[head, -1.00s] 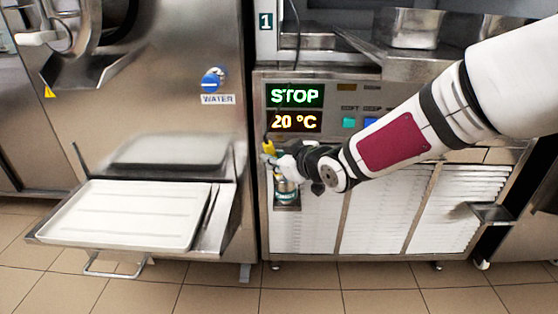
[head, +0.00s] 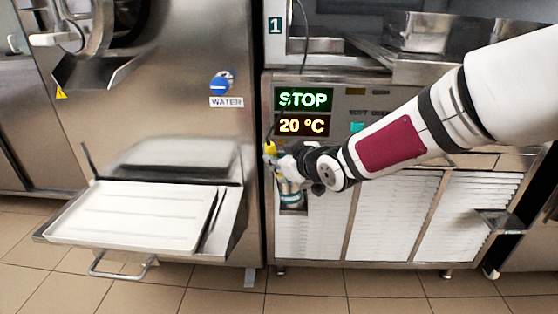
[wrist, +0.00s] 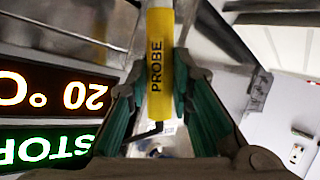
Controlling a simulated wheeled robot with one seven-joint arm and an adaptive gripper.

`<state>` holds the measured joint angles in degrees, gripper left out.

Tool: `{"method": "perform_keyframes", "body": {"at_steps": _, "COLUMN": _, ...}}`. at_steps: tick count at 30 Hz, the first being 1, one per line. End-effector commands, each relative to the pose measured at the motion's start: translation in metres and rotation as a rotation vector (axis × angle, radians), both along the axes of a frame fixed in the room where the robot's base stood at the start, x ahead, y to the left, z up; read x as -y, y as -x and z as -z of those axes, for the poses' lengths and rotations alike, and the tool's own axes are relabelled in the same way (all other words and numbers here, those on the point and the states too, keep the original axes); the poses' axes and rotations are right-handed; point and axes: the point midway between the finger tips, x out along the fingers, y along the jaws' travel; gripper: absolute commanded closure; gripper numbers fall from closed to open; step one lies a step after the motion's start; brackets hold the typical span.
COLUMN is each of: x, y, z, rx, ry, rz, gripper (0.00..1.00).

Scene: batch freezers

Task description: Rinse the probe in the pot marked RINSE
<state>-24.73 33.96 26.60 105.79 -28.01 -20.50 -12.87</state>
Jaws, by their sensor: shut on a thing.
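The probe (wrist: 160,64) has a yellow sleeve lettered PROBE and stands between the green-padded fingers of my gripper (wrist: 157,90) in the wrist view. My gripper is shut on it. In the head view my gripper (head: 275,158) is in front of the freezer's left side, just below the 20 °C display, with the yellow of the probe at its tip. A pot (head: 291,198) with a teal band sits in a small holder just below my gripper. Its lettering is too small to read, and my gripper partly hides it. The probe's lower end is not clear.
The freezer front (head: 312,230) is close behind my gripper, with a STOP display (head: 303,99) above. A dark cable (head: 304,40) hangs above the displays. A white tray (head: 130,215) juts out on a shelf at left. Steel pans (head: 425,32) stand on top.

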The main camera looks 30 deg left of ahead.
Motion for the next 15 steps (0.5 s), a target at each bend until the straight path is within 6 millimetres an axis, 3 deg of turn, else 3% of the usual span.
{"method": "perform_keyframes", "body": {"at_steps": 15, "x": -0.0025, "y": -0.0068, "z": 0.0057, "rx": 0.001, "ry": -0.001, "rz": -0.001, "gripper": 1.0}}
